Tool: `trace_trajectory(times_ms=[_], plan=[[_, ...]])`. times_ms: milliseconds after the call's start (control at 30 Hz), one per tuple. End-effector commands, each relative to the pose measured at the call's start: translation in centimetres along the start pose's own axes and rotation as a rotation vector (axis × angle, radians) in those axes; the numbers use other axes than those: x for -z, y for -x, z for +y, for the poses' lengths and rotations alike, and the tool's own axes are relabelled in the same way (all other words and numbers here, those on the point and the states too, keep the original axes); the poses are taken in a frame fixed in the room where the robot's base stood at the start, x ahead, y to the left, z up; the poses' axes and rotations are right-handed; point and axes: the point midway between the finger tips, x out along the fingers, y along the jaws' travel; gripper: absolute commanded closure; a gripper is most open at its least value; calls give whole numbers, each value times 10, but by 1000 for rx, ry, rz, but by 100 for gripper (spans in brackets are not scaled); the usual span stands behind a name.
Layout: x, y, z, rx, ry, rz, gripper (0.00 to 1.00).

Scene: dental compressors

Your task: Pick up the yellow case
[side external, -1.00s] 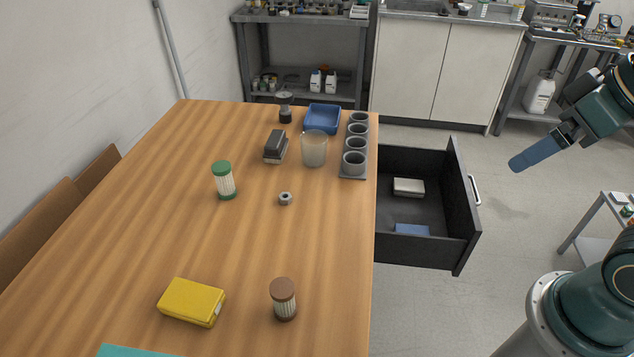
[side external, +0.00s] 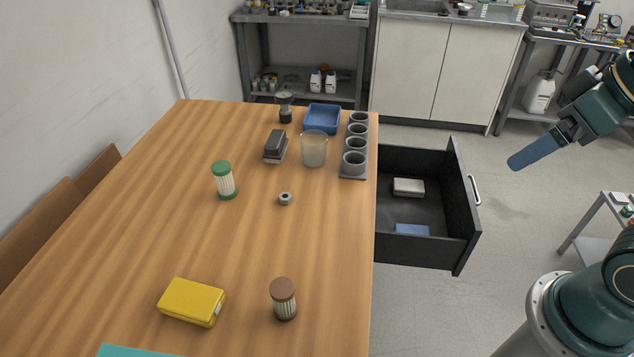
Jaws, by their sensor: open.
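The yellow case (side external: 191,302) lies flat on the wooden table, near its front left. Its upper face and near side show. My gripper (side external: 520,161) is far off at the upper right, out over the floor beyond the open drawer. It is open, and its blue finger points down and left. It is well apart from the case and from the table, and nothing shows between its fingers.
A brown-capped jar (side external: 283,298) stands right of the case. A teal item (side external: 135,351) shows at the front edge. A green-capped jar (side external: 223,180) and metal nut (side external: 285,198) stand farther back. An open black drawer (side external: 425,255) juts from the table's right side.

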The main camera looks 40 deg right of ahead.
Motion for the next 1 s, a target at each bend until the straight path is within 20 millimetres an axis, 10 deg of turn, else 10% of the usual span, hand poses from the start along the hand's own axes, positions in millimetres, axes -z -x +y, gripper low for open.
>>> trace_trajectory(times_ms=[467, 1000], plan=[[74, 0, -36, 89, 294, -61, 0], [172, -37, -122, 239, 781, -130, 0]])
